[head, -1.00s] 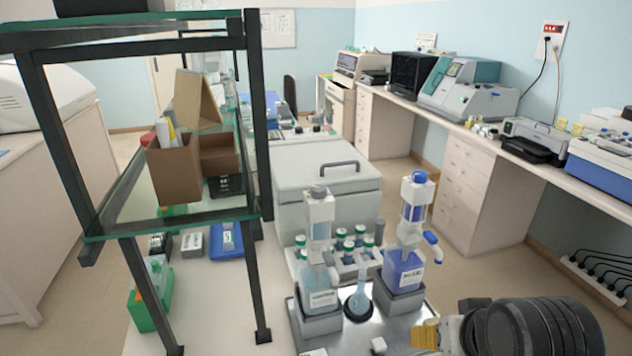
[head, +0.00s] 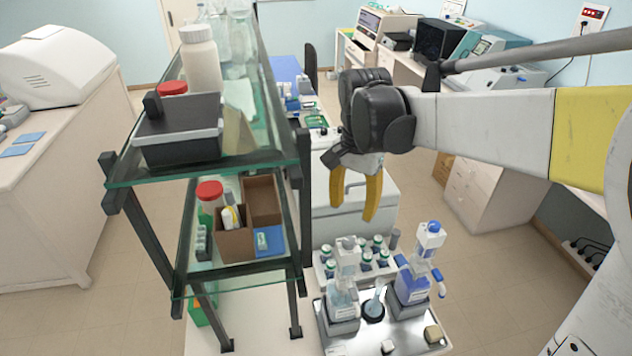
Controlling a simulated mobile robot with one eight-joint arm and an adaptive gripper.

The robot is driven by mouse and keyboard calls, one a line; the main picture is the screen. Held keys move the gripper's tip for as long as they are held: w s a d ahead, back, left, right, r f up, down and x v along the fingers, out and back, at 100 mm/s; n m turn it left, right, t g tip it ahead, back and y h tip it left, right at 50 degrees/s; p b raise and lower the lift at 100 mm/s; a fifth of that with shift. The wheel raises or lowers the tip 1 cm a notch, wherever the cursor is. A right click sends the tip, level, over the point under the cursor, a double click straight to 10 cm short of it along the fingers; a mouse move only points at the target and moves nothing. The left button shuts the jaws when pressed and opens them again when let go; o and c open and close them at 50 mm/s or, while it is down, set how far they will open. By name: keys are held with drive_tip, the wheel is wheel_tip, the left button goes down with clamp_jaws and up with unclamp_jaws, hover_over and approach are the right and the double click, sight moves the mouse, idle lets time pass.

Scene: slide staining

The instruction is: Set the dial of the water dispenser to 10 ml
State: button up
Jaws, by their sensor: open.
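Two bottle-top dispensers stand on a metal tray (head: 408,340). The left dispenser (head: 344,290) holds pale, clear liquid; the right dispenser (head: 414,270) holds dark blue liquid and has a blue top. Their labels are too small to read, so I cannot tell for certain which is the water one; the left looks more like water. The dial and its setting cannot be made out on either. My gripper (head: 354,213) has yellow fingers spread apart, pointing down and empty. In the picture it is above the left dispenser, clear of both.
A glass shelf rack (head: 190,168) with dark posts stands close on the left, holding bottles and a cardboard box (head: 236,246). A flask (head: 375,302) sits between the dispensers. A rack of green-capped vials (head: 360,262) and a grey lidded box (head: 325,222) stand behind.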

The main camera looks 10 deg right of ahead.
sight(350, 239)
wheel_tip(350, 239, down, 10)
drive_tip(key=shift+f, duration=0.25)
